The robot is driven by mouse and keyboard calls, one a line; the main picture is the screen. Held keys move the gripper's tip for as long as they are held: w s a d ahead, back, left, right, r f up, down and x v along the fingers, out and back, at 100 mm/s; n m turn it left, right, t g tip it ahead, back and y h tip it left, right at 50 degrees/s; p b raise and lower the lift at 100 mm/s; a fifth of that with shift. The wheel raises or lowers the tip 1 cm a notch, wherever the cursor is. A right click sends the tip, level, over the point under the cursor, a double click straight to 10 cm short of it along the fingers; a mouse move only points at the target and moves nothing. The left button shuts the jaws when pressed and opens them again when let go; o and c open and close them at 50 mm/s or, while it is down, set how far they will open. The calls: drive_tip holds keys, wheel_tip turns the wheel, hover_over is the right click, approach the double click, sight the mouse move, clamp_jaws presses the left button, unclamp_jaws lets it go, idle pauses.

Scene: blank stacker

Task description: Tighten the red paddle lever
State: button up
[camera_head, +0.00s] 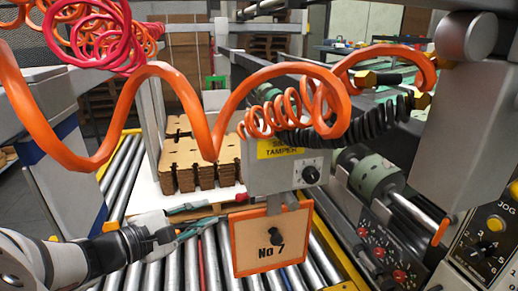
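I cannot single out a red paddle lever with certainty. Small red parts (398,276) sit on a dark panel at the lower right, and a slim orange-red bar (440,231) stands above them; their shapes are too small to tell. My gripper (172,235) is at the lower left, at the end of my white and black arm, pointing right over the rollers. It is well apart from the red parts. Its fingers are dark and small, so I cannot tell whether they are open or shut. I see nothing clearly held.
A grey tamper box (285,172) with a hanging "No 7" plate (270,240) stands between my gripper and the right-hand panel. Orange coiled hoses (205,105) cross above.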

sight(238, 199)
drive_tip(key=b+x, duration=0.2)
drive_tip(key=x, duration=1.1)
drive_tip(key=shift+w+d, duration=0.2)
clamp_jaws()
